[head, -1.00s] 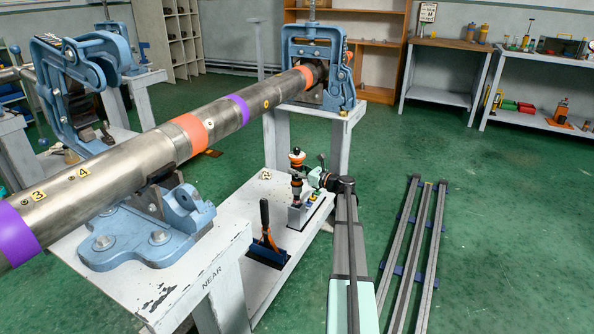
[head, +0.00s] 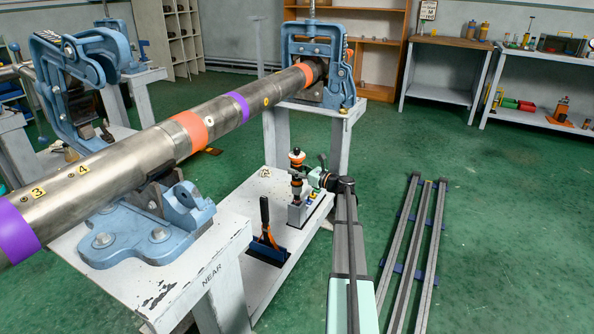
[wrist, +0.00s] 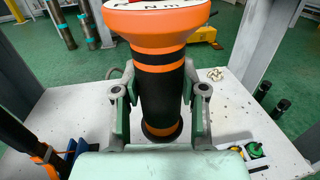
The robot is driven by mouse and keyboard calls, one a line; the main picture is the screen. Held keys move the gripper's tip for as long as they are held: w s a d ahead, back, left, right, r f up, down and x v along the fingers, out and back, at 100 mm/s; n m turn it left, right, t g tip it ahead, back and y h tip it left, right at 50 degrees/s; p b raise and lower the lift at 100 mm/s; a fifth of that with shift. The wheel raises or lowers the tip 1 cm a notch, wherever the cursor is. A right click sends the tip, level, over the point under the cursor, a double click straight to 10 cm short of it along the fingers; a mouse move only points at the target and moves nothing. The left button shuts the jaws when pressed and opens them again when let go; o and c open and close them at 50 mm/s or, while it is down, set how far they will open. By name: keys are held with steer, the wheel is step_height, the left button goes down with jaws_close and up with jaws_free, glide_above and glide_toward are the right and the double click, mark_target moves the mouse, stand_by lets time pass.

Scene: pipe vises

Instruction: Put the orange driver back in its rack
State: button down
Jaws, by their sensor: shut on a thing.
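The orange driver (wrist: 155,55) has a wide orange head with lettering and a black grip with orange bands. In the wrist view my gripper (wrist: 160,100) is shut on the black grip from both sides, and the driver looks about upright. In the head view the driver's orange head (head: 297,157) stands above the lower shelf, with my gripper (head: 312,177) at its right. A small grey block (head: 297,214) is below it, but I cannot tell whether this is the rack or whether the driver touches it.
A black-handled tool (head: 265,215) with orange parts stands in a blue holder (head: 268,251) on the shelf (head: 250,200). The long pipe (head: 140,150) in blue vises and bench legs hem the space in.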

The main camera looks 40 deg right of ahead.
mark_target(300, 189)
steer(key=shift+f+b, duration=0.95)
steer(key=shift+f, duration=3.45)
stand_by(3.6)
